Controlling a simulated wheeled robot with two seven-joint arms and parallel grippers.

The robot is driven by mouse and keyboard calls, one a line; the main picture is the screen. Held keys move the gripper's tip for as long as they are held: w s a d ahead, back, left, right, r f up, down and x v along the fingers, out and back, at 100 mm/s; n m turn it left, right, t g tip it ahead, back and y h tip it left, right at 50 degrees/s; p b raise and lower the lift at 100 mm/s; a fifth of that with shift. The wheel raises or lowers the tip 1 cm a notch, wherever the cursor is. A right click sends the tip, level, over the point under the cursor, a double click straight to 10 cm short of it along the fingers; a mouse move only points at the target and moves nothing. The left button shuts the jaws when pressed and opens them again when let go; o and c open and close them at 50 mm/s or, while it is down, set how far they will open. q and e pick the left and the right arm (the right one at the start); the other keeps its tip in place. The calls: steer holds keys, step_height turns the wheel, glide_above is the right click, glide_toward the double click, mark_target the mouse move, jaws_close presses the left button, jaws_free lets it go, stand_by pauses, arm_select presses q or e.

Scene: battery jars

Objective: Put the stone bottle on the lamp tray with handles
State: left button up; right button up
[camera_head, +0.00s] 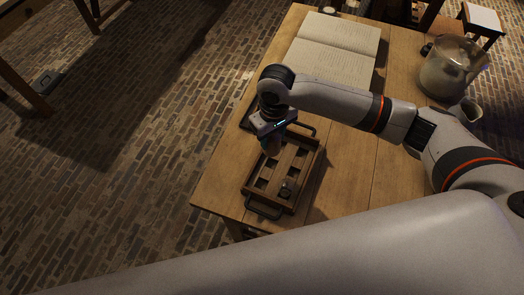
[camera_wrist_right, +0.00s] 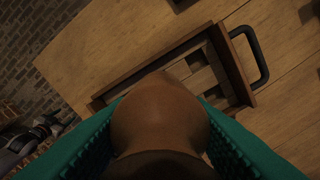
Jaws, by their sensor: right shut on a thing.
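The lamp tray (camera_head: 310,172) is a brown wooden tray with slats and openings, and a dark handle at each end. It lies near the left edge of the table. My right gripper (camera_head: 269,142) is over the far left part of the tray. In the right wrist view its green fingers are shut on the brown stone bottle (camera_wrist_right: 160,115), with the tray's rim (camera_wrist_right: 150,67) and a handle beyond. The bottle hides part of the tray there. Whether the bottle touches the tray I cannot tell.
An open book (camera_head: 335,48) lies at the back of the wooden table (camera_head: 350,190). A large jug (camera_head: 450,70) and a small pale vessel (camera_head: 468,109) stand at the right.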

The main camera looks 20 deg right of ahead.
mark_target(272, 152)
step_height(272, 152, down, 3)
steer(key=shift+s+d, duration=0.15)
steer(key=shift+f, duration=0.4)
arm_select(q)
steer(key=shift+s+d+r, duration=0.2)
steer(key=shift+d, duration=0.2)
arm_select(e)
steer(key=shift+f, duration=1.95)
steer(key=shift+f, duration=0.1)
steer(key=o, duration=1.1)
arm_select(q)
steer(key=shift+d+f, duration=0.15)
steer(key=shift+f, duration=0.2)
arm_select(e)
step_height(272, 152, up, 12)
steer(key=shift+r, duration=0.15)
arm_select(q)
steer(key=shift+s, duration=0.15)
